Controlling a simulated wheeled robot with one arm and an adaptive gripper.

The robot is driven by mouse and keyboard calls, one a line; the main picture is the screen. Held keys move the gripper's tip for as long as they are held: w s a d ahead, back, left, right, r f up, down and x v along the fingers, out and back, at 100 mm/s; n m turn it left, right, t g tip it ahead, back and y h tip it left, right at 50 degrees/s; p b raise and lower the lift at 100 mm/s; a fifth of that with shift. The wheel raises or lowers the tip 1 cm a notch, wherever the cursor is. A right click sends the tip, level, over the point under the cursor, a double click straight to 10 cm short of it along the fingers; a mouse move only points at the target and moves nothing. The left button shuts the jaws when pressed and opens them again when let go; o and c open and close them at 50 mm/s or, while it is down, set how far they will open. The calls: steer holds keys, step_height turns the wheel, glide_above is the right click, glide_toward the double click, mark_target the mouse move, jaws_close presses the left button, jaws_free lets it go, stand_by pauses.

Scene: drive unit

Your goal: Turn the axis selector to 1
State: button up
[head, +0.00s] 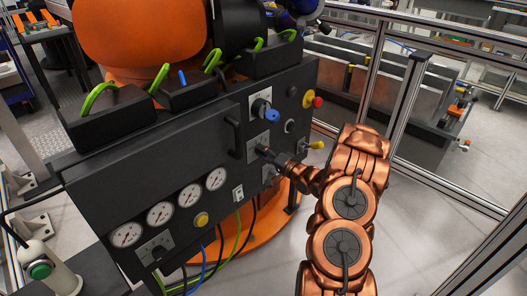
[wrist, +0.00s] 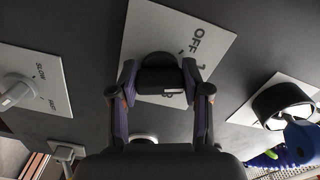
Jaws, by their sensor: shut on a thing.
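The axis selector is a dark rotary knob (wrist: 160,75) on a white plate (wrist: 150,25) marked OFF and 1, with another mark partly hidden beside the right finger. My gripper (wrist: 160,90) is shut on the knob, one finger on each side, in the wrist view. A pale mark shows on the knob's near face; I cannot tell which position it points to. In the head view my gripper (head: 270,154) reaches the selector's plate (head: 254,146) on the front of the dark panel, and the knob is mostly hidden there.
The dark panel (head: 150,195) carries gauges (head: 160,213), a blue-handled switch (head: 272,115) above the selector and a yellow-and-red button (head: 312,99). A SLOW/FAST knob (wrist: 17,90) sits to the left in the wrist view. A metal-framed fence (head: 388,90) stands right of the panel.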

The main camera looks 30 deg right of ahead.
stand_by(0.3)
steer(key=o, duration=1.2)
steer(key=shift+c, duration=0.2)
steer(key=v, duration=1.2)
steer(key=shift+w, duration=0.1)
